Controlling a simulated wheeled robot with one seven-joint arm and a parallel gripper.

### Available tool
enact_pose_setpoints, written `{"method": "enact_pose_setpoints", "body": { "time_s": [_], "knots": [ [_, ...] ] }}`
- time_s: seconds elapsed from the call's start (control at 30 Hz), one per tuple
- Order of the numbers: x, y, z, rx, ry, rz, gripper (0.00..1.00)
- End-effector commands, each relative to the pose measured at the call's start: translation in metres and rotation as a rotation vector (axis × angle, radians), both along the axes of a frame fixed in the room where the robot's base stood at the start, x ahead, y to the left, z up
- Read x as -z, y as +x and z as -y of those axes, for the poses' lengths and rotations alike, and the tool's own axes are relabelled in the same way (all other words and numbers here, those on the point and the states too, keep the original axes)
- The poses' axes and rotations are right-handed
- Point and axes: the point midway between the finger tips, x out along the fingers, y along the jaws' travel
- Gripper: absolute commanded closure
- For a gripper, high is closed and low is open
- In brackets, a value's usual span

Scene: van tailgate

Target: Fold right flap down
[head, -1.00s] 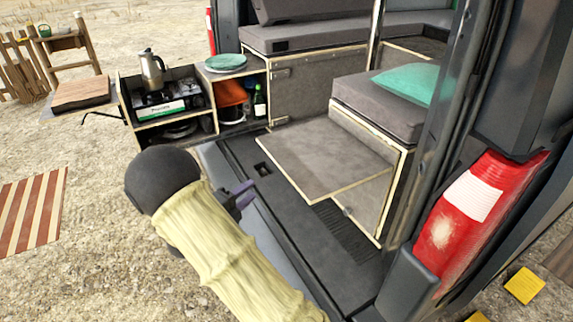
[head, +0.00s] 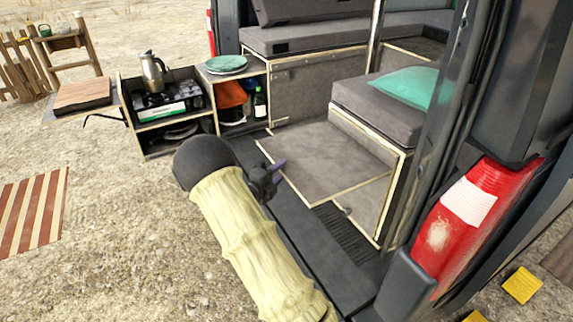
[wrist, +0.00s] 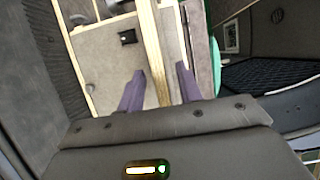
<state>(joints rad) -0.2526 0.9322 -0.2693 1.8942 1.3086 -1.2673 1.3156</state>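The right flap (head: 325,158) is a grey-brown board with pale wood edges. In the head view it sticks out leftward from the front of the right bench box (head: 372,190), over the van floor. My gripper (head: 278,166) is at the flap's left edge, its purple fingers overlapping the board in the picture. In the wrist view the fingers (wrist: 160,85) are apart, and a pale wood edge (wrist: 152,45) runs between them. The fingers look open; whether they touch the board I cannot tell. My dark wrist and padded forearm hide part of the van's sill.
A teal cushion (head: 408,86) lies on the right bench. A kitchen unit (head: 178,138) with stove and kettle stands left of the flap. The red tail light (head: 462,215) and door pillar are at the right. Open gravel lies at the left.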

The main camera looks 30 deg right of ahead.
Motion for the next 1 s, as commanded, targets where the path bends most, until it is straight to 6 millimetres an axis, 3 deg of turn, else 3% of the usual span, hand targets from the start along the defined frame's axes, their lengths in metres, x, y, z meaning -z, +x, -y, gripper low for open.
{"method": "enact_pose_setpoints", "body": {
  "time_s": [0.2,0.57,0.77,1.0],
  "knots": [
    [-0.001,0.012,0.028,0.002,-0.001,0.0,0.65],
    [0.0,0.015,0.033,0.0,0.0,-0.001,0.65],
    [0.0,0.015,0.033,0.0,0.0,0.0,1.0],
    [0.001,0.015,0.033,0.001,0.0,-0.001,1.0]
  ]
}}
